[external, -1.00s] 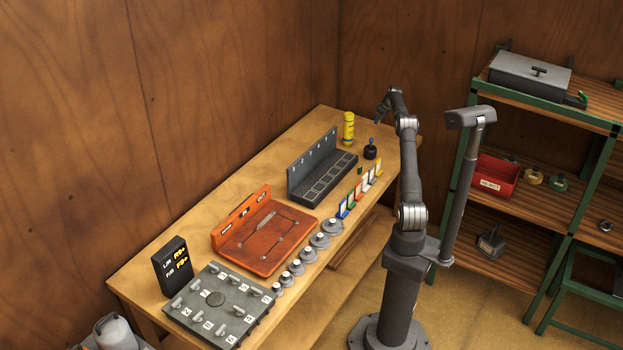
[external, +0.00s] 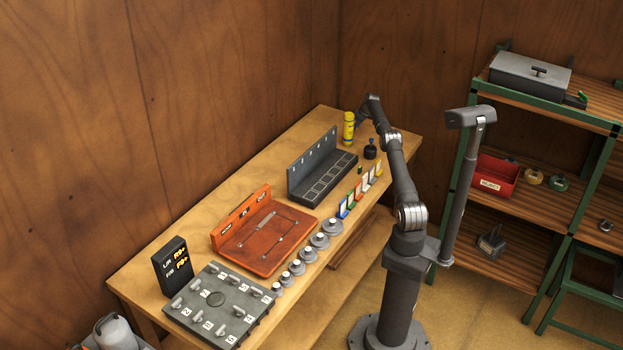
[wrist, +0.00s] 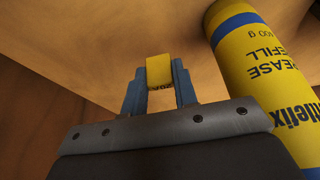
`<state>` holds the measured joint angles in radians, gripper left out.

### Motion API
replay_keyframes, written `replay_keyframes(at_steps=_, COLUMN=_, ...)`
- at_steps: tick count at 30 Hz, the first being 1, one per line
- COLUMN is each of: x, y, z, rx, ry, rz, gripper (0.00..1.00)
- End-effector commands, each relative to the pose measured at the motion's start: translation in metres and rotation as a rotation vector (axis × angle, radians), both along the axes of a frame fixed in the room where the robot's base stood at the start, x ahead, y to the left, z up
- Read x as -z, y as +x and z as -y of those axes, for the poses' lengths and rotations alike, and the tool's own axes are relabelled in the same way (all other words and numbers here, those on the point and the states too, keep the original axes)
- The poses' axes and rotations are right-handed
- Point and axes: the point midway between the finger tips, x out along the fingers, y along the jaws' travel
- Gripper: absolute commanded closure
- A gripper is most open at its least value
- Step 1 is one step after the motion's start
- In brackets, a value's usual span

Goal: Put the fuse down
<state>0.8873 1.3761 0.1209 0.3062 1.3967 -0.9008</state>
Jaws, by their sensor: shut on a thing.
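The fuse (wrist: 159,71) is a small yellow block between the two blue fingertips of my gripper (wrist: 158,85) in the wrist view. My gripper is shut on it. In the external view my gripper (external: 360,116) hangs at the far end of the bench, just right of the yellow grease cartridge. The fuse is too small to make out there. In the wrist view the bench top lies beyond the fuse; I cannot tell whether they touch.
The yellow grease cartridge (wrist: 262,85) stands close on the right in the wrist view. A dark pot (external: 370,149), a grey slotted rack (external: 322,176) and a row of coloured cards (external: 361,187) stand nearby. An orange tray (external: 266,240) lies farther along the bench.

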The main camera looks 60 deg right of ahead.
Motion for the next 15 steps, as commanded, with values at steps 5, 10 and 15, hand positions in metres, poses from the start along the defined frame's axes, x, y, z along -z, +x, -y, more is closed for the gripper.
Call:
replay_keyframes(at_steps=5, x=0.020, y=0.000, z=-0.001, rx=0.000, ry=0.003, rz=-0.003, gripper=0.95)
replay_keyframes(at_steps=10, x=0.039, y=0.000, z=0.000, rx=0.000, ry=0.000, rz=-0.001, gripper=0.95)
replay_keyframes(at_steps=15, x=0.040, y=0.000, z=0.000, rx=0.000, ry=-0.001, rz=0.000, gripper=0.95)
